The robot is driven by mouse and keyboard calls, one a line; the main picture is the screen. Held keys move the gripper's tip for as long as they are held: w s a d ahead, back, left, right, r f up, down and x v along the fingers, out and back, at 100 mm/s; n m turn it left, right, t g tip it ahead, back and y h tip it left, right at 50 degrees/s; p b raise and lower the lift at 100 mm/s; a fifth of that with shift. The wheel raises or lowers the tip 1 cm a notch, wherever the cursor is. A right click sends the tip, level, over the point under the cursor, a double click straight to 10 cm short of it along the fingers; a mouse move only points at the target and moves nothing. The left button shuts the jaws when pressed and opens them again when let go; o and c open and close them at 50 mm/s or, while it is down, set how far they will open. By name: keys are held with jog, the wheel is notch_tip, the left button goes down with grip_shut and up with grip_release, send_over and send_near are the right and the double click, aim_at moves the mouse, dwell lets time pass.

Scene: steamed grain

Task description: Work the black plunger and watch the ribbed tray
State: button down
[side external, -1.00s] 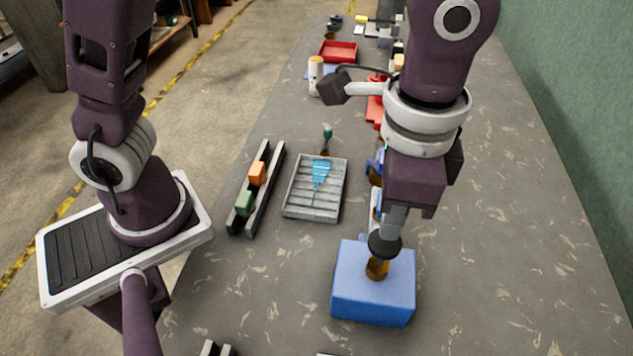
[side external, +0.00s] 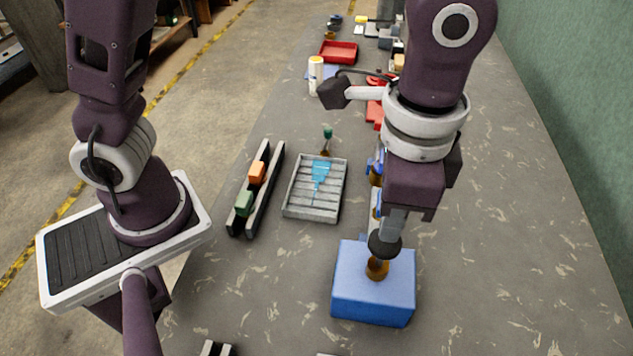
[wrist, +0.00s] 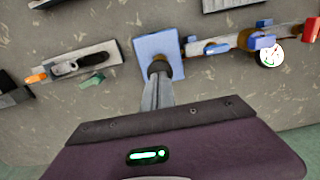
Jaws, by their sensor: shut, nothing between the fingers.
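The black plunger (side external: 384,246) has a round dark knob on a brass-coloured collar, set in the top of a blue block (side external: 372,297). My gripper (side external: 390,229) is shut, with its fingertips down at the top of the knob; they appear to touch it. In the wrist view the fingers (wrist: 158,88) reach to the knob and partly hide it, with the blue block (wrist: 148,45) around it. The ribbed grey tray (side external: 292,199) lies left of and beyond the block. Blue liquid runs from its far end down across several ribs, narrowing toward the near end.
A small green-topped nozzle (side external: 327,133) stands at the tray's far end. A dark rack (side external: 263,204) with orange and green blocks lies left of the tray. Blue and red fittings line up beyond the blue block. The bench to the right is clear.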

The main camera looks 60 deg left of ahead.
jog(key=shift+f, duration=2.2)
jog(key=shift+r, duration=3.8)
jog(key=shift+a+r, duration=0.1)
jog(key=s+a+r+n+t, duration=0.2)
jog(key=a+r+n+t, duration=0.3)
jog(key=a, duration=0.7)
jog(key=s+a+n, duration=0.4)
jog(key=s+a, duration=0.3)
jog(key=a, duration=0.2)
jog(key=shift+s+a+t, duration=0.2)
jog(key=shift+s+t, duration=0.1)
jog(key=shift+s, duration=0.1)
